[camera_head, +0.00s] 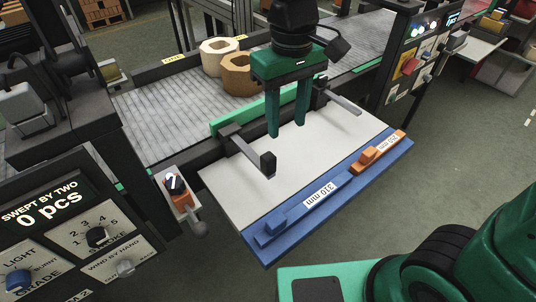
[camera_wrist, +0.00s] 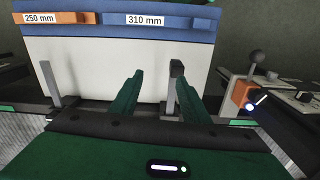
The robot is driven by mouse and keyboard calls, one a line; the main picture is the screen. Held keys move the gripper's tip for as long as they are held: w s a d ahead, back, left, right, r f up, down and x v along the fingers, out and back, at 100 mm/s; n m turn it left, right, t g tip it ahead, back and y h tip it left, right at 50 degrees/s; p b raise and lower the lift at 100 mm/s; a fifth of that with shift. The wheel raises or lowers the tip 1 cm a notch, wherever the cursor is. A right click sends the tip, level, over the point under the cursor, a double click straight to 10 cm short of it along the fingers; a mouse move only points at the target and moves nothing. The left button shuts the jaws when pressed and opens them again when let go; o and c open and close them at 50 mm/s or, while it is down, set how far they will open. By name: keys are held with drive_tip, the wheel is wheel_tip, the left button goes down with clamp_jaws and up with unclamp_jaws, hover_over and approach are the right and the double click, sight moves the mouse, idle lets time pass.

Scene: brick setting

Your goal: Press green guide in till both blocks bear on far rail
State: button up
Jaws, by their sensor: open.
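A cream block (camera_head: 213,56) and a brown block (camera_head: 239,76), both with a hole in the top, sit on the grey roller conveyor. The cream one is nearer the far rail (camera_head: 148,77); I cannot tell whether it touches. The brown one is nearer me, apart from the green guide (camera_head: 229,121). The guide runs along the conveyor's near side, partly hidden by my gripper. My gripper (camera_head: 287,129) is open and empty, fingers pointing down over the white plate on the near side of the guide. Its fingers also show in the wrist view (camera_wrist: 154,98).
Two dark arms (camera_head: 247,150) (camera_head: 344,102) stick out over the white plate (camera_head: 240,190), one either side of my gripper. A blue strip (camera_head: 340,192) with 310 mm and 250 mm pieces edges the plate. Control panels stand left (camera_head: 95,235) and right (camera_head: 412,65).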

sight(268, 156)
drive_tip(key=a, duration=0.1)
drive_tip(key=s+a+n, duration=0.1)
drive_tip(key=a, duration=0.1)
drive_tip(key=shift+a, duration=0.3)
drive_tip(key=shift+s+a+f, duration=0.1)
drive_tip(key=shift+a+f, duration=0.05)
drive_tip(key=shift+a, duration=0.05)
wheel_tip(268, 156, down, 10)
drive_tip(key=shift+d+f, duration=0.1)
drive_tip(key=shift+f, duration=0.1)
